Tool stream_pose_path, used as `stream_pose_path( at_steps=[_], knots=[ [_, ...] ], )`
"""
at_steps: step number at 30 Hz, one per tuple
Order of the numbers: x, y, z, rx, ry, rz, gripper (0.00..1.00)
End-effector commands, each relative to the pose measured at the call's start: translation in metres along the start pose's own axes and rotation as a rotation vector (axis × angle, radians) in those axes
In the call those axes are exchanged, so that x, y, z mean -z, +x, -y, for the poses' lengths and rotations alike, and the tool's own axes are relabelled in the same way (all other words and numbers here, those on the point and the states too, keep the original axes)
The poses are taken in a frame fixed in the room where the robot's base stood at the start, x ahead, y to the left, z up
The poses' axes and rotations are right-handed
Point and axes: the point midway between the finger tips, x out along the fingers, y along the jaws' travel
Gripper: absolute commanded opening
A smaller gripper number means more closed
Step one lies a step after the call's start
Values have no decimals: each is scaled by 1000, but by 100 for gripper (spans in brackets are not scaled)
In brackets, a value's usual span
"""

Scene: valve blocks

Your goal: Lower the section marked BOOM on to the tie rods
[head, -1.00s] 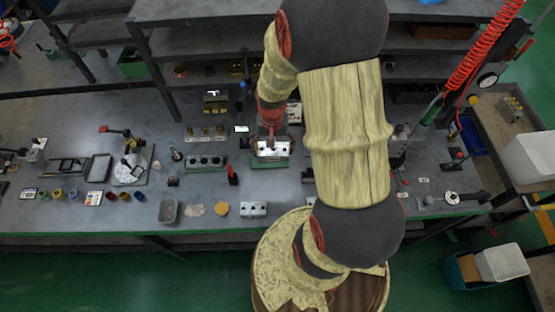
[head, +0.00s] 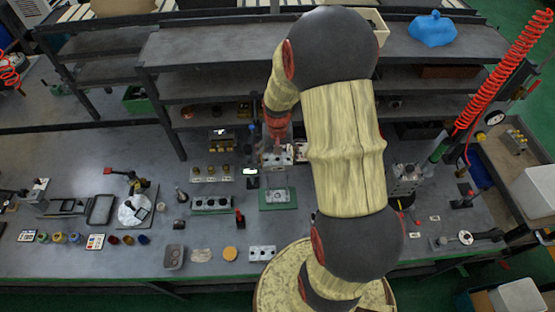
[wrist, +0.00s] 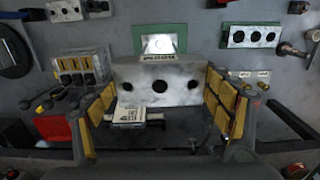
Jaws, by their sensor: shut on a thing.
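My gripper (wrist: 160,108) is shut on a pale grey metal block (wrist: 160,84), with padded fingers at its two ends. The block's face shows three dark holes. An upside-down word that looks like BOOM (wrist: 158,57) shows at its far edge. In the head view, the block (head: 277,159) hangs from my gripper (head: 276,146), beyond a green base (head: 279,206) with a grey plate on it. The base also shows in the wrist view (wrist: 139,38) just past the block, apart from it. I cannot make out the tie rods.
A pale block (head: 262,253) lies near the front edge. A labelled white piece (wrist: 130,114) is close to one finger. Shelves (head: 215,45) stand behind.

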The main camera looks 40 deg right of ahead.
Motion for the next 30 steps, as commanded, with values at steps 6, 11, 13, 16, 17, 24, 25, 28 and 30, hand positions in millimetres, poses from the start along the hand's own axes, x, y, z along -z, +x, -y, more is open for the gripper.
stream_pose_path(
  at_steps=[6, 11, 13, 16, 17, 24, 25, 28, 30],
  knots=[
    [1, 10, 0, 0, 0, -1, 38],
    [0, 22, 0, 0, 0, -1, 38],
    [0, 28, 0, 0, 0, -1, 38],
    [0, 37, 0, 0, 0, 0, 38],
    [0, 40, 0, 0, 0, 0, 38],
    [0, 55, 0, 0, 0, -1, 38],
    [0, 56, 0, 0, 0, -1, 38],
    [1, 57, 0, 0, 0, -2, 38],
    [1, 57, 0, 0, 0, -2, 38]
  ],
)
